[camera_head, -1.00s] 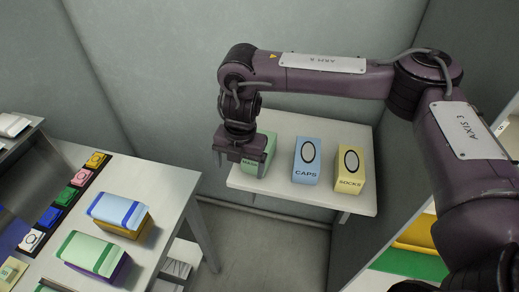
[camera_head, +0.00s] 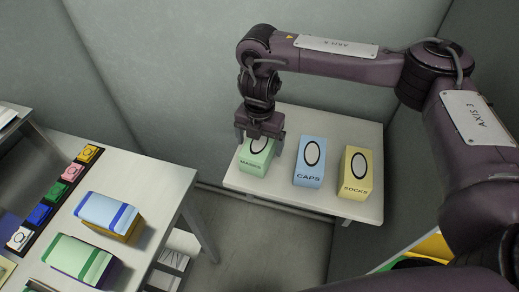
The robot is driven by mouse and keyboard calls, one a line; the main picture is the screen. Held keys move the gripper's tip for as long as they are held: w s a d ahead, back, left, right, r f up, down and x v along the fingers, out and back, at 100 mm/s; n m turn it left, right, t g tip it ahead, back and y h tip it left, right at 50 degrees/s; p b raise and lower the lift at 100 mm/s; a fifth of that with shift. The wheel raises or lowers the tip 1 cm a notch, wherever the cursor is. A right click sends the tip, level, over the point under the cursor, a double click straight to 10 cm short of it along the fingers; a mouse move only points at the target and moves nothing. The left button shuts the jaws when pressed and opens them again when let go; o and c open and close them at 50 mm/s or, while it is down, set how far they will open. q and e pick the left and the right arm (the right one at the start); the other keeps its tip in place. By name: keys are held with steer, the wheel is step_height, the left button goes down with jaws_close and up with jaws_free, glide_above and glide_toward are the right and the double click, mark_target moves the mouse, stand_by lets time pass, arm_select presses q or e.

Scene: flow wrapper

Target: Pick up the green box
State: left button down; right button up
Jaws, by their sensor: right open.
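The green box (camera_head: 254,161), labelled MASKS with a white oval, stands on the small white table (camera_head: 222,189) at the back, leftmost of three boxes. My right gripper (camera_head: 259,142) points down over its upper part, with one finger on each side of the box. The jaws are open, and I cannot tell whether the fingers touch the box. The gripper hides part of the top and back of the box. My left gripper does not show.
A blue CAPS box (camera_head: 310,168) and a yellow SOCKS box (camera_head: 356,178) stand right of the green box. On the left table (camera_head: 158,177) are wrapped packs in blue (camera_head: 107,212) and green (camera_head: 78,259), and a row of coloured buttons (camera_head: 55,194). Walls stand close behind.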

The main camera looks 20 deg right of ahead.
step_height(320, 180, down, 2)
steer(key=shift+f, duration=0.35)
steer(key=c, duration=1.1)
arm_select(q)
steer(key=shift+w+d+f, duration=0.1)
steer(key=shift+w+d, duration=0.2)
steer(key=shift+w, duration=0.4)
